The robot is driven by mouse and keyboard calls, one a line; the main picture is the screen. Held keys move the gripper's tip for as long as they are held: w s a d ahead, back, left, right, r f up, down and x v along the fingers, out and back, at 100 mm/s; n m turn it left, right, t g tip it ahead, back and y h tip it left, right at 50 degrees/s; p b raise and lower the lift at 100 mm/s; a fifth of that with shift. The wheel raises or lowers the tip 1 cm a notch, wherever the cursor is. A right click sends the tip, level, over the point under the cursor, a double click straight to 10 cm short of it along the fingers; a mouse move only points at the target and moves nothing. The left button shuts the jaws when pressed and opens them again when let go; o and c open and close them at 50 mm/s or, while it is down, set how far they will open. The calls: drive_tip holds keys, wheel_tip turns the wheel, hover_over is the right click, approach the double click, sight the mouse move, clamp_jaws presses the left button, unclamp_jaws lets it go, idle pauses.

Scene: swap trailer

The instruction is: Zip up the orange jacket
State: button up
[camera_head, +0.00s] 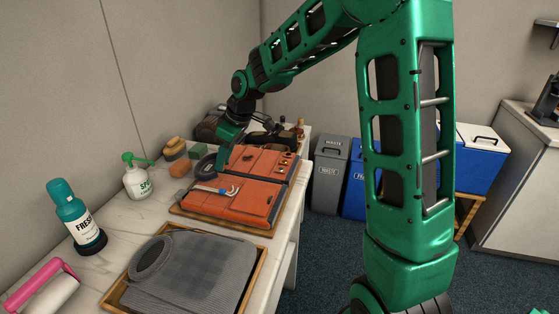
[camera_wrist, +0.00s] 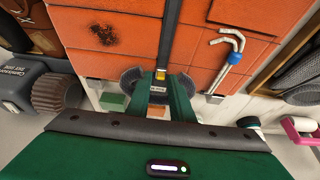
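The orange jacket (camera_head: 232,204) lies folded flat on a wooden board (camera_head: 190,211) on the counter. It fills the upper wrist view (camera_wrist: 125,62), with a dark stain on one panel. A dark zip strip (camera_wrist: 169,35) runs down it to a small yellow piece (camera_wrist: 160,75), which looks like the zip pull. My gripper (camera_wrist: 161,84) has its narrow green fingertips at this piece. Whether they touch or grip it is unclear. In the head view, my gripper (camera_head: 222,160) is at the jacket's far left end, beside the dark round collar (camera_head: 204,167).
A bent metal piece with a blue band (camera_wrist: 232,57) lies on the jacket. A grey folded cloth (camera_head: 190,270) in a wooden tray lies nearer. Waste bins (camera_head: 328,175) stand right.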

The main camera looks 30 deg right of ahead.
drive_tip(key=s+d, duration=0.3)
drive_tip(key=shift+s+d+r, duration=0.2)
drive_tip(key=shift+d+r, duration=0.05)
drive_tip(key=shift+d, duration=0.15)
drive_tip(key=v, duration=1)
drive_tip(key=s+d+f+m+h, duration=0.1)
drive_tip(key=s+d+m, duration=0.3)
drive_tip(key=s, duration=0.5)
drive_tip(key=s+d+f+m+g+h, duration=0.1)
drive_tip(key=s+d+m, duration=0.3)
drive_tip(key=s+d, duration=0.3)
drive_tip(key=shift+s+f+m+g+h, duration=0.3)
drive_tip(key=shift+s+f+m+h, duration=0.1)
drive_tip(key=shift+s, duration=0.6)
drive_tip(key=s+d+f+m+g, duration=0.1)
drive_tip(key=s+f+m, duration=0.1)
drive_tip(key=s, duration=0.6)
drive_tip(key=s+d+f+m, duration=0.2)
drive_tip(key=s+m, duration=0.2)
drive_tip(key=s, duration=0.4)
drive_tip(key=shift+m+g, duration=0.3)
drive_tip(key=shift+g, duration=0.1)
drive_tip(key=shift+s+f, duration=0.1)
